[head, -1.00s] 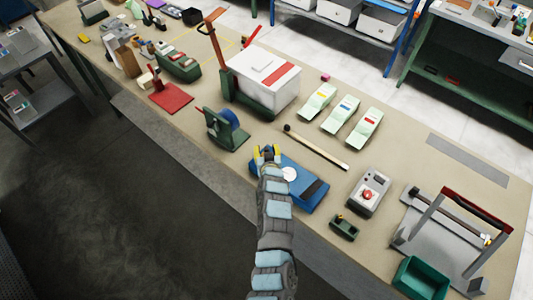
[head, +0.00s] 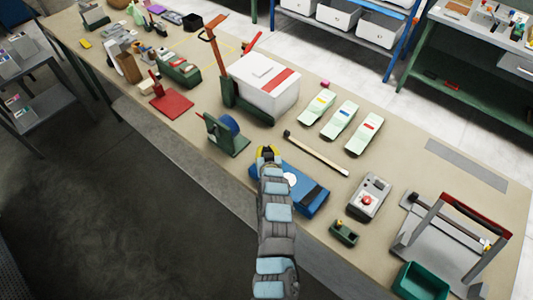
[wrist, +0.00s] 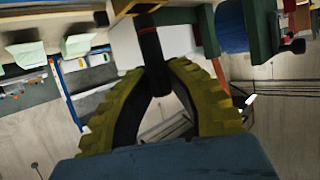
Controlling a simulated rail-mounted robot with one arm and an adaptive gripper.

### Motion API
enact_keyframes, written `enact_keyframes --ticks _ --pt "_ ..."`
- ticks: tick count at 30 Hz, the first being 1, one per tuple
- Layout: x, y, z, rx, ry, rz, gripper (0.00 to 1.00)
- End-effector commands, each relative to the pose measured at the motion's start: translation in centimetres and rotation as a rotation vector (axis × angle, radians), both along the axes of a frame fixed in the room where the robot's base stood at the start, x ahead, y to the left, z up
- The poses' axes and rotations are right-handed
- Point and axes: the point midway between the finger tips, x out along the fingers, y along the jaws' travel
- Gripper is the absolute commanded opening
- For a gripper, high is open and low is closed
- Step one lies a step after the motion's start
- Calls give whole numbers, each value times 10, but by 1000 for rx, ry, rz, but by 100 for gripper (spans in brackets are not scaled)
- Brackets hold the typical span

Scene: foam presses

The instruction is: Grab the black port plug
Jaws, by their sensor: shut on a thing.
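My gripper (head: 268,154) has yellow fingers with dark inner faces. It is above the back left end of the blue box (head: 312,199), near the green stand with the blue roll (head: 228,130). In the wrist view the gripper (wrist: 160,72) is shut on a slim black piece with a thin red band, which I take as the black port plug (wrist: 151,42). The fingertips touch its sides and hide part of it. In the head view only a small dark bit shows between the fingers. Whether it touches anything below cannot be told.
A white box with a red stripe (head: 270,85) stands behind. A long wooden stick (head: 318,153) lies to the right. Pale green wedges (head: 341,118), a grey control box with a red button (head: 369,196) and a grey press frame (head: 430,243) stand farther right.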

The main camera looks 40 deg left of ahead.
Motion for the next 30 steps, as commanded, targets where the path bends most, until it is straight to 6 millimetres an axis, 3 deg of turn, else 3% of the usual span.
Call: enact_keyframes --ticks 15,30 --pt "-38 -23 50 4 0 0 0" --pt "-92 -57 78 -1 3 -1 0"
